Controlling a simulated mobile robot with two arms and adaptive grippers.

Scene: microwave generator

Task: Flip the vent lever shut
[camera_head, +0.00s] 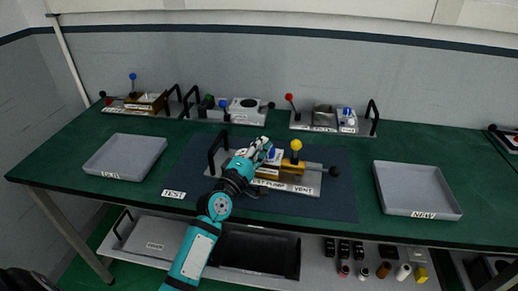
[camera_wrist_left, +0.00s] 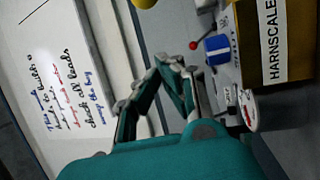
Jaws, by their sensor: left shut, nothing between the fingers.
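The test unit (camera_head: 290,187) stands on the dark mat in the middle of the bench, with a VENT label at its front right. A lever with a yellow ball (camera_head: 296,145) stands upright on its brass block. A lever with a black knob (camera_head: 335,171) points right, beside the VENT label; I cannot tell for certain which is the vent lever. My left gripper (camera_head: 264,146) is shut and empty, over the unit's left part, left of the yellow ball and apart from it. It also shows in the left wrist view (camera_wrist_left: 172,68). My right gripper is not in view.
An empty grey tray (camera_head: 125,174) lies at left, and an empty NEW tray (camera_head: 420,213) at right. Other units with levers and black handles stand along the back, including one with a red knob (camera_head: 289,97). The unit's black handle (camera_head: 213,152) stands left of my gripper.

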